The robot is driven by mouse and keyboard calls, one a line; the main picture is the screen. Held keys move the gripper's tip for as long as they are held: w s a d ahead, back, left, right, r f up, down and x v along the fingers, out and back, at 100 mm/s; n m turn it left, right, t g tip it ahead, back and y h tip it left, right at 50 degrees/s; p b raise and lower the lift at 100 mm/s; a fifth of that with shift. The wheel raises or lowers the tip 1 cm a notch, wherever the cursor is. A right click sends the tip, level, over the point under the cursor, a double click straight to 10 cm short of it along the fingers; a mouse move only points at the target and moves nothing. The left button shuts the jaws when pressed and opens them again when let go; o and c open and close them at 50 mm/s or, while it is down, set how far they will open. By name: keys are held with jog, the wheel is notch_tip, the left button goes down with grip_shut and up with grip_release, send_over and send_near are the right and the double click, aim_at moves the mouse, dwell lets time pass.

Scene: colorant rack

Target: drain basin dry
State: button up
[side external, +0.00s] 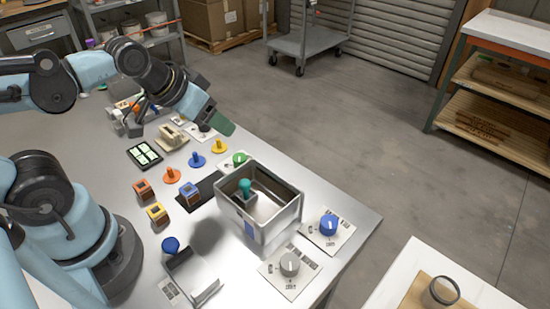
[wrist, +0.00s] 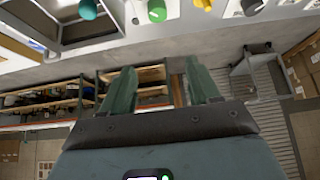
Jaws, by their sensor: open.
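A square metal basin (side external: 291,217) stands on the steel table, with a teal knobbed plug (side external: 245,186) inside it. A blue mark (side external: 250,228) shows on its front wall. Any liquid in it cannot be made out. In the wrist view the basin (wrist: 28,38) is at the upper left, with the teal plug (wrist: 88,9) at the top edge. My gripper (side external: 220,127) is above the table, up and left of the basin in the side view. In the wrist view its green fingers (wrist: 160,68) are spread apart with nothing between them.
Blue (side external: 328,224), grey (side external: 290,263) and green (side external: 240,158) knobs on plates surround the basin. Orange (side external: 172,175), blue (side external: 196,159) and yellow (side external: 219,146) pegs and small coloured blocks stand left of it. A metal bracket (side external: 205,292) lies in front.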

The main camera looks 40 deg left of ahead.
jog(key=n+g, duration=0.2)
jog(key=g, duration=0.5)
send_near(289, 263)
notch_tip(289, 263, down, 9)
jog(key=shift+w+f, duration=0.1)
jog(key=c, duration=1)
jog(key=shift+c, duration=0.2)
